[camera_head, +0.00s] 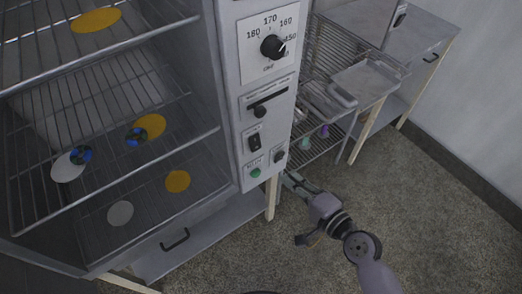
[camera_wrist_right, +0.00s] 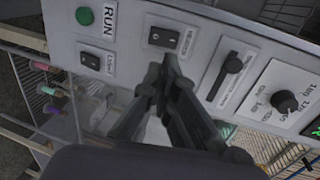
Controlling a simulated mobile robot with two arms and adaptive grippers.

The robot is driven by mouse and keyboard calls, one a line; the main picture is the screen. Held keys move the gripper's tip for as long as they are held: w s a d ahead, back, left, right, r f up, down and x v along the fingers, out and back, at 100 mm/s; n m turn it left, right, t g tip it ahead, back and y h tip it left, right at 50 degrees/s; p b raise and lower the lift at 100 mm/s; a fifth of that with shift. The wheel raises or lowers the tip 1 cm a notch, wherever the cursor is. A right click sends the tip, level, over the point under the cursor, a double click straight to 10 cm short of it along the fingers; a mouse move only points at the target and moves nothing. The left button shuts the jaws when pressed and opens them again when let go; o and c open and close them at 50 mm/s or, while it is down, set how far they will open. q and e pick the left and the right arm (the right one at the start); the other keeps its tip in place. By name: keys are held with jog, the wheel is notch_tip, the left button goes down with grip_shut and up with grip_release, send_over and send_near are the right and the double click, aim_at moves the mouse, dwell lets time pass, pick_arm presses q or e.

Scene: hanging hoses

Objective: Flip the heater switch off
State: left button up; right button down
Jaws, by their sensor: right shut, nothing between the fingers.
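The heater switch (camera_wrist_right: 164,37) is a dark rocker on a light plate marked HEATER on the grey control panel. It also shows in the head view (camera_head: 254,142), above the green RUN button (camera_head: 255,172). My right gripper (camera_wrist_right: 169,60) is shut and empty, its fingertips close to the heater switch in the wrist picture. I cannot tell whether they touch the panel. In the head view my right gripper (camera_head: 290,178) is low, beside the panel's lower right edge, its tips partly hidden. The rocker's tilt is too small to read. My left gripper is not in view.
The light switch (camera_wrist_right: 94,64) sits close to the heater switch. A slider lever (camera_head: 268,96) and a temperature dial (camera_head: 272,47) are higher on the panel. An open oven rack (camera_head: 100,90) with coloured discs is at left. Open floor (camera_head: 430,210) lies at right.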

jog(key=p, duration=0.3)
send_near(255, 147)
jog(key=x, duration=0.7)
jog(key=shift+w, duration=0.15)
jog(key=shift+b, duration=0.3)
